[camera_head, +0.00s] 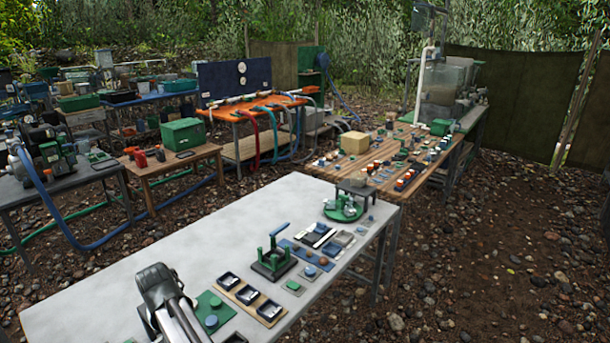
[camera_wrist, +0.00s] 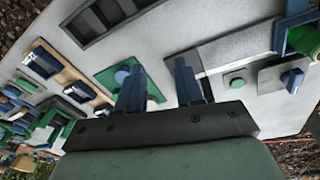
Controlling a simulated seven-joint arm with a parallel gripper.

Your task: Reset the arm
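My gripper (camera_wrist: 160,84) shows in the wrist view with its two dark blue fingers apart and nothing between them. It is over the pale grey table (camera_wrist: 215,28). A green plate with a teal round knob (camera_wrist: 122,77) lies close by its left finger. In the head view my dark grey arm stands over the near left part of the same table (camera_head: 115,275). The fingertips cannot be made out there. The green plate (camera_head: 212,303) lies just right of the arm.
A wooden tray with black dishes (camera_head: 269,309), a green frame fixture (camera_head: 273,263) and a round green stand (camera_head: 343,210) line the table's right side. A dark slotted rack (camera_wrist: 88,22) is near the gripper. The table's left half is mostly clear.

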